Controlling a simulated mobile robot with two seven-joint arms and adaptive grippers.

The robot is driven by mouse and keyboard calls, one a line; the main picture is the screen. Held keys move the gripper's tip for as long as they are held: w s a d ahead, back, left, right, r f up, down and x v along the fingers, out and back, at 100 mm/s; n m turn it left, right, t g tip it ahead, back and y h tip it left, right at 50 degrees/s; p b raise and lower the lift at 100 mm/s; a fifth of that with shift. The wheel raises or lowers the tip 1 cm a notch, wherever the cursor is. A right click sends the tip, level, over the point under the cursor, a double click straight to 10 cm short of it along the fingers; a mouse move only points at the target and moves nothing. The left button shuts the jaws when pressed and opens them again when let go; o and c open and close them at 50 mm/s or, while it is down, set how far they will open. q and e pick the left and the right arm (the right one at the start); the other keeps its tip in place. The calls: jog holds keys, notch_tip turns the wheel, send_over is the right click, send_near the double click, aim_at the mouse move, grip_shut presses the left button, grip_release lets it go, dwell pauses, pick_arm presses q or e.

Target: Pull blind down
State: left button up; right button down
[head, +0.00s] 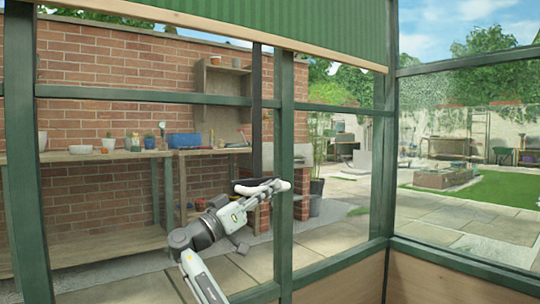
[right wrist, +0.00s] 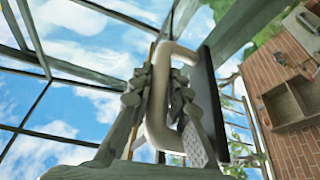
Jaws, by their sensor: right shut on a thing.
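The green ribbed blind (head: 310,18) hangs across the top of the window, with a pale wooden bar (head: 230,29) along its lower edge. A long dark strip (head: 256,110) runs down from near the bar to a pale handle (head: 276,186). My right gripper (head: 258,190) is at this handle, in front of the window. In the right wrist view my right gripper (right wrist: 160,85) is shut on the pale, bracket-shaped handle (right wrist: 157,120), with a finger on either side. The handle sits against the dark strip (right wrist: 207,95). My left gripper is out of view.
Green window posts (head: 284,150) and a crossbar (head: 150,95) stand close around my right arm. Beyond them are a brick wall (head: 110,60) and a wooden bench (head: 100,157) with pots and a blue box (head: 184,140). Paving and lawn lie to the right.

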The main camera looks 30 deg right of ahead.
notch_tip(320, 180, down, 12)
dwell(0.3)
jog(key=shift+f, duration=0.15)
jog(key=c, duration=1.6)
grip_release()
jog(key=shift+o, duration=0.8)
jog(key=shift+a, duration=0.1)
jog(key=v, duration=1.1)
jog(key=shift+a, duration=0.45)
